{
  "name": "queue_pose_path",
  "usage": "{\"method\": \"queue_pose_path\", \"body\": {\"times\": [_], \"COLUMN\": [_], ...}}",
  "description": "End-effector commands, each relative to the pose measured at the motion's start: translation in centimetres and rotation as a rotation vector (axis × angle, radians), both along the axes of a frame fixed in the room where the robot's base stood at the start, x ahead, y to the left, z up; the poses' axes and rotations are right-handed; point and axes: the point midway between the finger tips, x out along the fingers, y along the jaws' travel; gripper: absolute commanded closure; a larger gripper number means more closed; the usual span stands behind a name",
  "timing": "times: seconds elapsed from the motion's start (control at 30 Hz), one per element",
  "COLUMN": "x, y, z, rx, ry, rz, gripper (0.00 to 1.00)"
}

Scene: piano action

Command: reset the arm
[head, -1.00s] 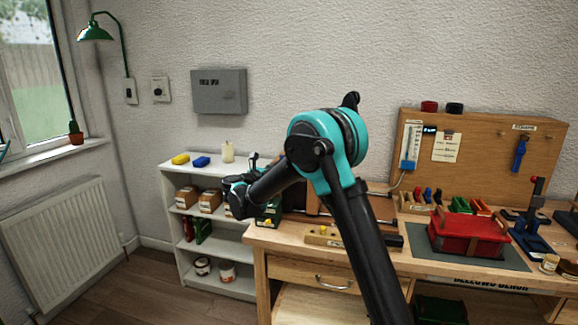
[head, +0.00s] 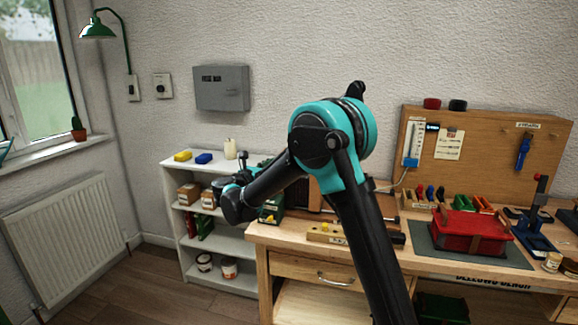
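My arm rises from the bottom of the head view to a teal elbow joint, then bends down to the left. Its far end, with my gripper (head: 226,187), is a small dark and teal shape in front of the white shelf unit (head: 240,283). The fingers are too small and overlapped to show whether they are open or shut. I see nothing clearly held.
A wooden workbench (head: 268,238) stands right of the shelf, with a red box (head: 468,232) on a dark mat (head: 430,248). A radiator (head: 68,230) is at the left; floor before the shelf is clear.

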Motion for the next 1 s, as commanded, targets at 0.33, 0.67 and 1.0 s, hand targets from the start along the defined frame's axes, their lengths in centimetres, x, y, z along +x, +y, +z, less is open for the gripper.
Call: {"method": "queue_pose_path", "body": {"times": [0.33,0.67,1.0], "x": [1.3,-5.6,-19.0], "y": [-4.8,-8.7,-18.4], "z": [8.8,3.3,-12.0], "rx": [-0.753,-1.644,-2.395], "ry": [0.017,0.195,0.514], "rz": [0.343,0.640,1.069], "gripper": [0.62,0.62,0.62]}}
